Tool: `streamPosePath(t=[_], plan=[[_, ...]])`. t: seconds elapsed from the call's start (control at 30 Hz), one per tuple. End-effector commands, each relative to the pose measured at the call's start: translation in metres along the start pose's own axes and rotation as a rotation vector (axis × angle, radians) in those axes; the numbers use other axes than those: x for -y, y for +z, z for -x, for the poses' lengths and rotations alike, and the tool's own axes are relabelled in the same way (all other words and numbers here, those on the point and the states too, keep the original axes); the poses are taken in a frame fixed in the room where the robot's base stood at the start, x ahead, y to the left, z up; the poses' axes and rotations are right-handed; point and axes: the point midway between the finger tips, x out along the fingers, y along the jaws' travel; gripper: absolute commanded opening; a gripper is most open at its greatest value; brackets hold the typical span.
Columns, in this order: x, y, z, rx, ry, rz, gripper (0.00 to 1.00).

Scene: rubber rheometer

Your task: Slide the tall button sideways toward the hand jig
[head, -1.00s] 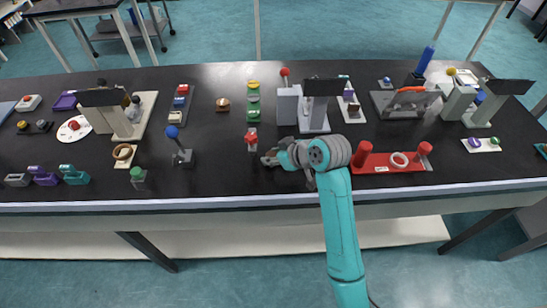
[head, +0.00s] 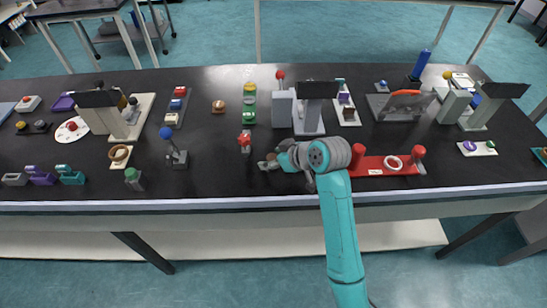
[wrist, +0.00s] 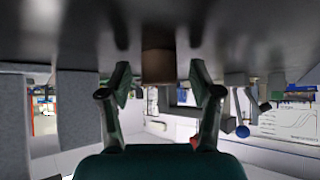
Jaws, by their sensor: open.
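My gripper (head: 268,163) is low over the front middle of the black table and points left. In the upside-down wrist view its two fingers (wrist: 160,92) are apart. A short brown cylinder (wrist: 157,65) stands on the table between and beyond them, with gaps on both sides. A small brownish patch (head: 271,157) shows by the fingers in the head view. I cannot tell whether this cylinder is the tall button. Another button-like piece, a green cap on a grey block (head: 134,178), stands farther left. I cannot tell surely which thing is the hand jig.
A red knob piece (head: 245,142) stands just left of and behind my gripper. A red stand with two posts and a white ring (head: 380,165) is to the right. A grey machine (head: 308,112) stands behind. The table's front edge (head: 230,203) is close; bare table lies left of the gripper.

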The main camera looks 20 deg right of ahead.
Motion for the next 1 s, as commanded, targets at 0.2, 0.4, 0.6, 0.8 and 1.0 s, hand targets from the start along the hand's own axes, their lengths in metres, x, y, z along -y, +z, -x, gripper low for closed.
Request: streamPosePath(t=[0.2, 0.4, 0.6, 0.8, 1.0], plan=[[-0.001, 0.000, 0.012, -0.001, 0.001, -0.001, 0.64], [-0.001, 0.000, 0.048, -0.003, 0.004, -0.001, 0.64], [-0.001, 0.000, 0.087, -0.002, 0.003, 0.000, 0.64], [-0.001, 0.000, 0.112, -0.001, 0.002, -0.001, 0.64], [0.000, 0.000, 0.120, -0.001, 0.001, -0.001, 0.64]])
